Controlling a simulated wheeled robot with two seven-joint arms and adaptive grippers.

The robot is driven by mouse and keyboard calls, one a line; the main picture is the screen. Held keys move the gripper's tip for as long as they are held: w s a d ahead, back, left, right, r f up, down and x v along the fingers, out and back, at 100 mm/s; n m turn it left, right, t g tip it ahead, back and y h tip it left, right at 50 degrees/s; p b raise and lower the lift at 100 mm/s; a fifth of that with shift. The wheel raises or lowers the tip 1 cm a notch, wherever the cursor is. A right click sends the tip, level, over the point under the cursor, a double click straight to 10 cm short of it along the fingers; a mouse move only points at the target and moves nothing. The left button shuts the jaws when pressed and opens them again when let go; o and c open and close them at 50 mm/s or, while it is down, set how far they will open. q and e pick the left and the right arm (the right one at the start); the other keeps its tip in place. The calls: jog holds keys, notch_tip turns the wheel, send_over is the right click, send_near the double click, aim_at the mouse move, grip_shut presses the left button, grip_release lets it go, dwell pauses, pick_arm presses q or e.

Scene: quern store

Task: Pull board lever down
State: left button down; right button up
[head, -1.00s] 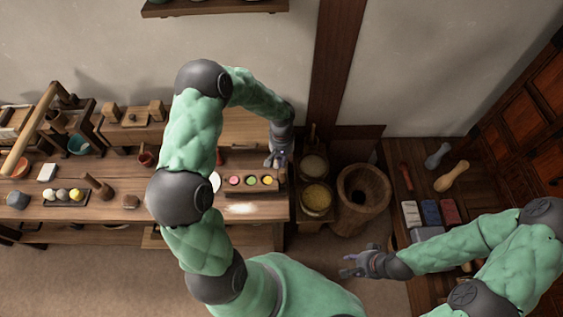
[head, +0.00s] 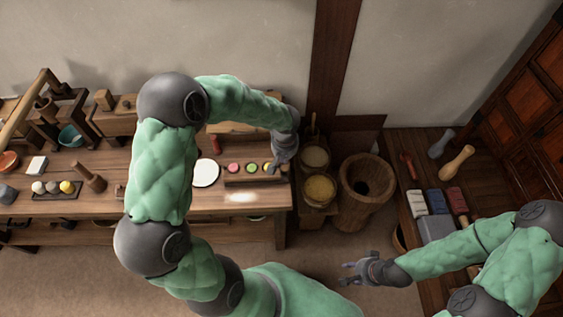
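A long pale wooden bar (head: 26,107), which looks like a lever, slants over a wooden frame at the far left of the workbench. No other lever is clear to me; my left arm hides part of the bench. My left gripper (head: 279,167) is at the bench's right end, pointing down, by the right end of a small tray (head: 246,181) of coloured balls. It is far from the bar. Its fingers are too small to tell open from shut. My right gripper (head: 346,273) is open and empty in front of the bench, over the floor.
The workbench (head: 108,160) also bears a white round plate (head: 205,173) and a teal bowl (head: 71,136). A wooden mortar (head: 366,188) and grain containers (head: 318,190) stand right of it. A side table (head: 480,150) with coloured blocks is at the right.

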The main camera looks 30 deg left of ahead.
aim_at(285, 168)
pick_arm(q)
jog(key=s+d+b, duration=0.1)
jog(key=s+d+f+b, duration=0.1)
jog(key=s+b, duration=0.1)
jog(key=shift+f, duration=0.15)
jog(key=shift+w+a, duration=0.1)
jog(key=shift+w+a+f+b, duration=0.3)
jog(key=shift+w+a+b, duration=0.05)
jog(key=shift+w, duration=0.2)
dwell(0.3)
